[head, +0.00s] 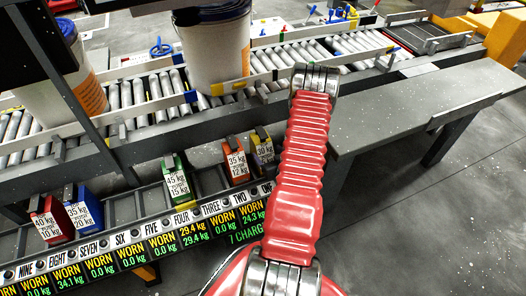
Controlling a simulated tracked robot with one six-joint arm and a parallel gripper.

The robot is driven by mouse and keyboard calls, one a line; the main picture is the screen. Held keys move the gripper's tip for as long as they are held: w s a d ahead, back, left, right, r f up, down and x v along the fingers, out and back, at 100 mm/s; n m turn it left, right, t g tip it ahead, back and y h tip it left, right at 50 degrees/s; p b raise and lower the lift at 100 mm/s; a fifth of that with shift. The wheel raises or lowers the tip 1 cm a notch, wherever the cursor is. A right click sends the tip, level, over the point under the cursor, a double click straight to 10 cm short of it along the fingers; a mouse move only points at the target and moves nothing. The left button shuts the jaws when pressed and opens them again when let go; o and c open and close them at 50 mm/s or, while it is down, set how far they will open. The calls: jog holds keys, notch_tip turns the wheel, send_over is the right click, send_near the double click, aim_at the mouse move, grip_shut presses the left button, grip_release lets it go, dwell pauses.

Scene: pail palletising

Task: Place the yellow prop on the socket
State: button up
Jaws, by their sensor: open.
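A yellow tool-like block (262,146) with a white label reading 30 stands in the rack below the conveyor, beside an orange one. It is the yellow piece that best fits the prop, but I cannot be sure. Small yellow pieces (217,89) also sit on the conveyor's near rail. I cannot make out which part is the socket. My red ribbed arm reaches up the middle of the head view and ends at a metal joint near the conveyor rail. My gripper's jaws do not show.
White pails (212,45) stand on the roller conveyor (140,92). Orange (236,167), green (174,178), red (47,222) and blue (83,210) labelled blocks stand in the rack (110,208), above a numbered display strip (150,242). A bare grey bench (390,110) lies right of my arm. The lower-right floor is clear.

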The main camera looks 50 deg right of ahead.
jog(key=v, duration=0.4)
jog(key=shift+s+a+r, duration=0.1)
jog(key=shift+s+a, duration=0.1)
jog(key=shift+s, duration=0.1)
dwell(0.5)
jog(key=shift+r, duration=0.1)
jog(key=w+a+r+n+g+y, duration=0.2)
jog(key=w+a+r+n, duration=0.15)
jog(key=w+r, duration=0.9)
jog(key=w+a+r+g, duration=0.1)
jog(key=w+a+r, duration=0.1)
jog(key=a+r, duration=1.2)
jog(key=s+a+r+n+g+y, duration=0.1)
jog(key=s+a+r, duration=0.2)
jog(key=a+r, duration=0.3)
jog(key=s+a+r+y, duration=0.1)
jog(key=s+a+r, duration=0.25)
jog(key=a, duration=0.45)
jog(key=s+a+r+n+g+y, duration=0.1)
jog(key=s+a+r, duration=0.1)
jog(key=s+a, duration=0.4)
jog(key=s+a+r+y, duration=0.2)
jog(key=s+a, duration=0.4)
jog(key=a, duration=0.1)
jog(key=shift+s+r+n+g, duration=0.2)
jog(key=shift+r+n+g, duration=0.15)
jog(key=shift+g, duration=0.05)
